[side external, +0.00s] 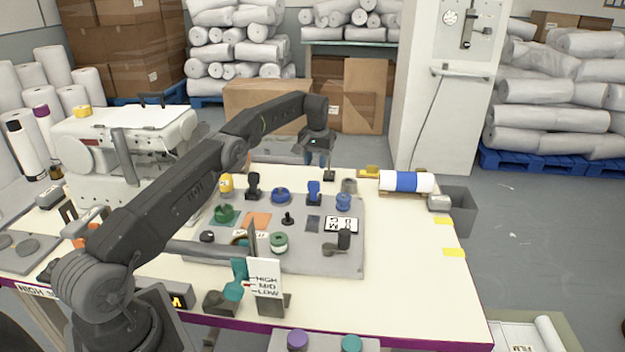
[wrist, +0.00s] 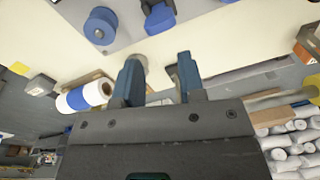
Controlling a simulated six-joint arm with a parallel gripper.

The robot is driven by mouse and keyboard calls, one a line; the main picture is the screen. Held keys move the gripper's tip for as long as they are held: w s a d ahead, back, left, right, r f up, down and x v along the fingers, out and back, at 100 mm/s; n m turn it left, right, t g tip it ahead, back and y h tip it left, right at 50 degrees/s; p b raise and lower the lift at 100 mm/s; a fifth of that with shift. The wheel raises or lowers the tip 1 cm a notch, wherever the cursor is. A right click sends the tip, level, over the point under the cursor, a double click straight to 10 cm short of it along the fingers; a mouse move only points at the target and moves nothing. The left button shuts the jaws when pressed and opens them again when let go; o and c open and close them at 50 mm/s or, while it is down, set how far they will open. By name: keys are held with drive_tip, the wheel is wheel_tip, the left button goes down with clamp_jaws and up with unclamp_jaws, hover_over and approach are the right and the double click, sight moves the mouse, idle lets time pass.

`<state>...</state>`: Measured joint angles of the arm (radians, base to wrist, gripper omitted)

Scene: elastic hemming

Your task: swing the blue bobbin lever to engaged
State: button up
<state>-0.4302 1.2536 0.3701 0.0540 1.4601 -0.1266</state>
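A blue lever (side external: 314,188) stands upright on a dark base at the back of the grey panel (side external: 300,262). I take it to be the bobbin lever. In the wrist view a blue part, apparently the same lever (wrist: 158,16), is cut by the top edge, so its full position cannot be told. My gripper (side external: 316,160) hangs above and behind the lever, apart from it. In the wrist view my gripper (wrist: 159,62) has its two fingers spread with nothing between the tips.
Around the lever are a blue round knob (side external: 281,194), a blue spool-like part (side external: 343,201), a black lever (side external: 253,184) and a grey cylinder (side external: 349,185). A blue-and-white roll (side external: 406,182) lies to the right. The table's right front is mostly clear.

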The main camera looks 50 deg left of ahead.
sight(314, 190)
drive_tip(key=m, duration=0.2)
drive_tip(key=d+r+m+y, duration=0.1)
drive_tip(key=shift+s+m+t, duration=0.2)
drive_tip(key=shift+m+t, duration=0.1)
drive_tip(key=shift+m, duration=0.1)
drive_tip(key=c, duration=0.3)
drive_tip(key=s+d+m, duration=0.1)
drive_tip(key=m, duration=0.1)
drive_tip(key=s+m, duration=0.1)
drive_tip(key=m, duration=0.1)
drive_tip(key=s+d+m+t+y, duration=0.1)
drive_tip(key=shift+d+r+m, duration=0.3)
drive_tip(key=shift+d+m, duration=0.05)
drive_tip(key=shift+m, duration=0.05)
clamp_jaws()
drive_tip(key=s+d+m+t, duration=0.2)
drive_tip(key=s+d+m, duration=0.2)
drive_tip(key=s+m, duration=0.15)
drive_tip(key=shift+g, duration=0.3)
drive_tip(key=x, duration=1)
drive_tip(key=shift+w+a, duration=0.2)
drive_tip(key=shift+a, duration=0.1)
drive_tip(key=shift+w+a+y, duration=0.3)
drive_tip(key=shift+w+a, duration=0.55)
drive_tip(key=shift+w+a+r, duration=0.15)
drive_tip(key=shift+w+a, duration=0.4)
drive_tip(key=shift+w, duration=0.05)
